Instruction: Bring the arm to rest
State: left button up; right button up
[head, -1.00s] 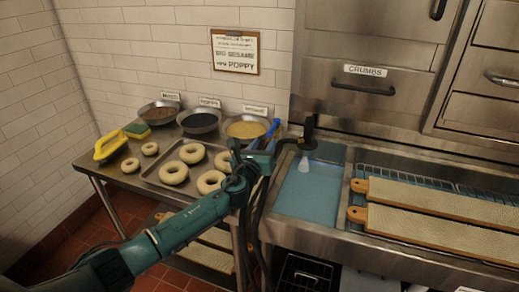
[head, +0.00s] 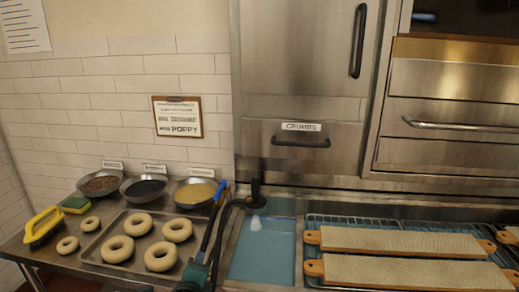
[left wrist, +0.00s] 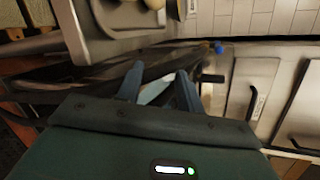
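My right gripper is in neither view.
A tray (head: 92,249) of bagels, several bowls and a yellow-handled tool (head: 41,226) stand on the left counter (head: 12,246). A blue-water basin (head: 262,250) with a black tap (head: 256,190) is in the middle.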

pick_arm(q)
jog(key=s+a+f+n+g+h, duration=0.1)
jog(key=s+f+n+g, duration=0.15)
jog(key=s+n, duration=0.55)
jog(key=s+a+f+n+g, duration=0.15)
jog(key=s+n+g, duration=0.3)
jog(key=s, duration=0.85)
jog(key=s+a+f+n+g+h, duration=0.1)
jog(key=s+f+n+g, duration=0.15)
jog(key=s+n, duration=0.6)
jog(key=w+d+f+m+t+h, duration=0.2)
jog(key=d+f+t, duration=0.3)
jog(key=f, duration=0.4)
jog(key=shift+w+d+f+m+h, duration=0.3)
jog(key=shift+w+d+m, duration=0.1)
jog(key=shift+w, duration=0.4)
